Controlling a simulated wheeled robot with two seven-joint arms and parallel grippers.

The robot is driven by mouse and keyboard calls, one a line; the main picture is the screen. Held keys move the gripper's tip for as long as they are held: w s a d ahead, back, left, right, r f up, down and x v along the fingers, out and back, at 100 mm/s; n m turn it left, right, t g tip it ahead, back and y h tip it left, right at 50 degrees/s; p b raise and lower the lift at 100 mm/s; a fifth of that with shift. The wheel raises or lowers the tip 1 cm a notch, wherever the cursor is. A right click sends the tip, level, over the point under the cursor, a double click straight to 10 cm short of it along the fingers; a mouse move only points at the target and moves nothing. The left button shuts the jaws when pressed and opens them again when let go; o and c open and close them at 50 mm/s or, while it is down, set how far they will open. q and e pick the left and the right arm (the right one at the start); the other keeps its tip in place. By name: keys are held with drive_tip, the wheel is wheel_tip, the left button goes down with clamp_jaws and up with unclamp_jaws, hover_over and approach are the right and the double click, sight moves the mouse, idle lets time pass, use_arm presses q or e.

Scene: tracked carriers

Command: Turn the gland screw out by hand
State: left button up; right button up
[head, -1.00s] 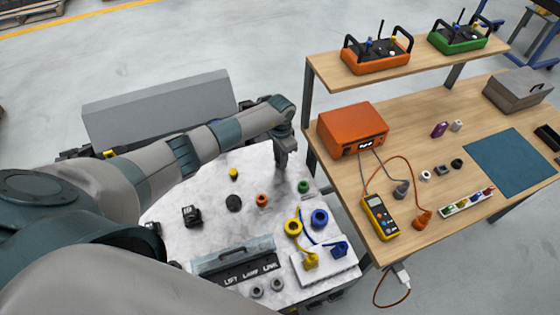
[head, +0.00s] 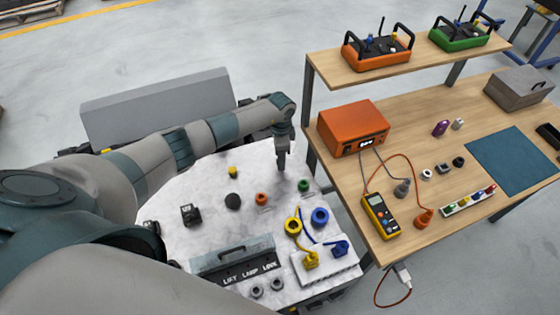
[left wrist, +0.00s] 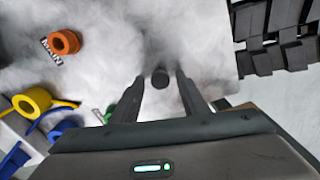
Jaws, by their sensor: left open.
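A small dark round piece (left wrist: 160,78), which looks like the gland screw, shows between the fingertips in the left wrist view. My left gripper (left wrist: 161,86) is open, with a finger on each side of it. I cannot tell whether the fingers touch it. In the head view my left gripper (head: 281,165) points down over the far right part of the white marbled top (head: 215,258); the dark piece cannot be made out there. My right gripper is not in view.
Near the gripper are a green piece (head: 303,186), an orange ring (head: 261,199), a yellow ring (head: 293,226) and a blue ring (head: 320,217). A black disc (head: 233,201) lies left. The wooden bench (head: 440,215) with an orange box (head: 352,130) stands close on the right.

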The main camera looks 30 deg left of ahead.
use_arm(q)
drive_tip(key=m, duration=0.3)
drive_tip(key=shift+f+b, duration=0.1)
drive_tip(key=shift+b, duration=0.3)
drive_tip(key=shift+m, duration=0.8)
drive_tip(key=shift+m+b, duration=0.65)
drive_tip(key=shift+m, duration=0.35)
drive_tip(key=m+b, duration=0.2)
drive_tip(key=m, duration=0.2)
drive_tip(key=shift+f, duration=0.1)
drive_tip(key=m+b, duration=0.1)
drive_tip(key=m, duration=0.2)
drive_tip(key=shift+r+m, duration=0.2)
drive_tip(key=shift+m, duration=0.2)
